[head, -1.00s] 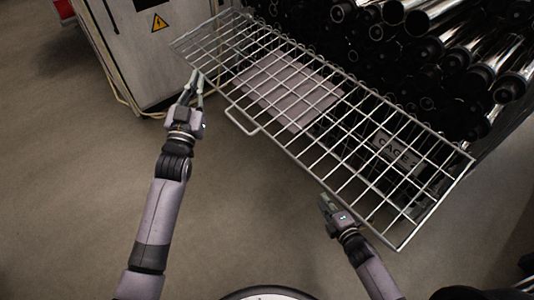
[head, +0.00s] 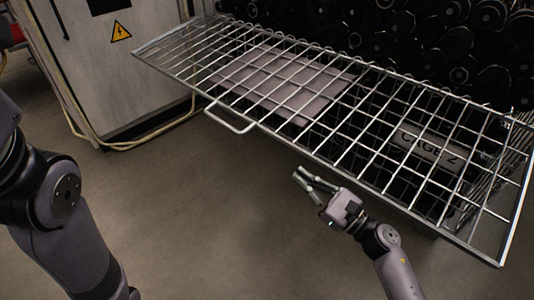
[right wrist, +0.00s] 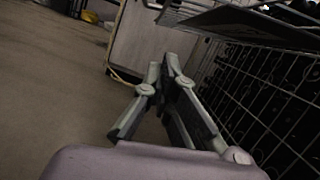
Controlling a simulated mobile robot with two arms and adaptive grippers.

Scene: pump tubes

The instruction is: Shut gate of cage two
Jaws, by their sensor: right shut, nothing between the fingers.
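The gate of cage two is a wire mesh panel (head: 330,110) with a pale solid plate (head: 285,82) on it and a loop handle (head: 230,117) on its near edge. It stands out flat from the cage front, open. A "CAGE 2" sign (head: 430,147) shows through the mesh. My right gripper (head: 301,176) is shut and empty, below and in front of the gate's near edge, to the right of the handle and apart from it. Its fingers also show in the right wrist view (right wrist: 164,72). My left arm shows at the left; its gripper is outside the frame.
A pale cabinet (head: 105,75) with a yellow warning sign (head: 121,31) stands at the back left, a cable along its edge. Dark round tube ends (head: 400,45) are stacked behind the gate. The floor (head: 220,220) in front is clear.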

